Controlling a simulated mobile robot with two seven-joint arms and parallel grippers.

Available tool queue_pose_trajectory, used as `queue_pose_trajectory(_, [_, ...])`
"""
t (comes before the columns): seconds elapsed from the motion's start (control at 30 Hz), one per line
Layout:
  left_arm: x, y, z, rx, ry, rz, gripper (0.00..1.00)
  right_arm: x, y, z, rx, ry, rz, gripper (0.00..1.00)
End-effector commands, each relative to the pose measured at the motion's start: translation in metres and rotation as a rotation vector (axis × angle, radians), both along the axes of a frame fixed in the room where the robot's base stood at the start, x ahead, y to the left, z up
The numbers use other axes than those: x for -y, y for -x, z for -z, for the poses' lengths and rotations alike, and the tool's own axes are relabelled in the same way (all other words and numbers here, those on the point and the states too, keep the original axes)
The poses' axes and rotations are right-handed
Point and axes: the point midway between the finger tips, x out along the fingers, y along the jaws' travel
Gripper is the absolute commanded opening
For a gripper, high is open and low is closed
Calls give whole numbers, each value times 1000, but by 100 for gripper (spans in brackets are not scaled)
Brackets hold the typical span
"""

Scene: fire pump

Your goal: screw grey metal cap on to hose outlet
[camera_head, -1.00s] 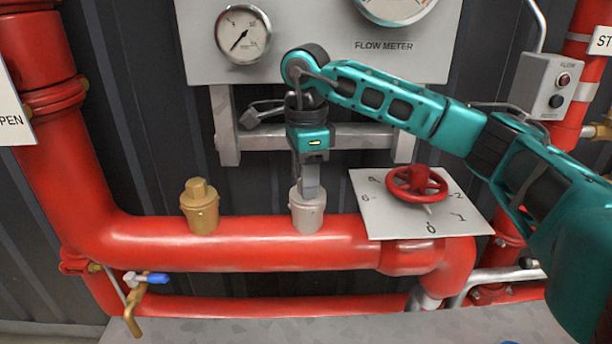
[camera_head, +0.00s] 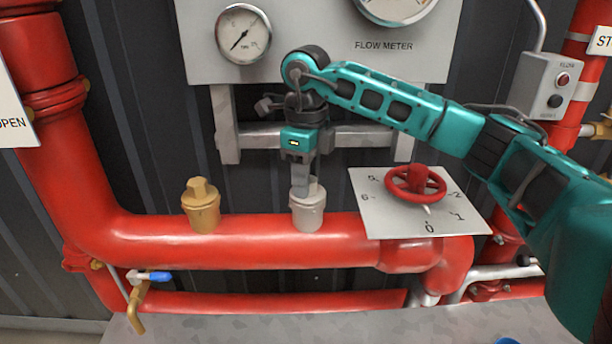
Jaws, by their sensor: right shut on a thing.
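The grey metal cap (camera_head: 308,215) sits upright on top of the red horizontal pipe, where the hose outlet is; the outlet itself is hidden beneath it. My right gripper (camera_head: 303,186) comes down from above and is shut on the upper part of the cap. Its wrist is right above the cap. My left gripper is not in view.
A brass cap (camera_head: 201,207) stands on the pipe (camera_head: 250,243) to the left. A red handwheel (camera_head: 416,184) on a numbered plate (camera_head: 378,213) is close on the right. A blue-handled valve (camera_head: 150,277) is at lower left. A gauge panel (camera_head: 300,45) is behind.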

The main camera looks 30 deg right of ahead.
Motion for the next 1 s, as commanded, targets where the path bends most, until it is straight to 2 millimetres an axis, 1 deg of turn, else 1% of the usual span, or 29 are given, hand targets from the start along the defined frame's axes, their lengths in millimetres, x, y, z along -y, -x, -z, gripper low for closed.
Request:
queue_pose_trajectory(0.03, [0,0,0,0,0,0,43,0,-1,-3,5,-1,0,0])
queue_pose_trajectory(0.07, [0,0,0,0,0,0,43,0,-1,-3,5,-1,-1,37])
queue_pose_trajectory(0.3, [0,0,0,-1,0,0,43,0,0,-1,2,0,-4,60])
queue_pose_trajectory(0.37, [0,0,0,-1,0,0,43,0,0,-1,2,0,-4,66])
queue_pose_trajectory(0.53, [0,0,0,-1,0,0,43,0,0,-1,1,-1,-5,66])
queue_pose_trajectory(0.7, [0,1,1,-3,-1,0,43,0,0,0,-1,-1,-5,82])
queue_pose_trajectory(0.77, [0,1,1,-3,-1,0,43,0,0,0,-1,-1,-5,87])
queue_pose_trajectory(1.0, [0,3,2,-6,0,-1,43,0,0,-1,0,0,-5,87])
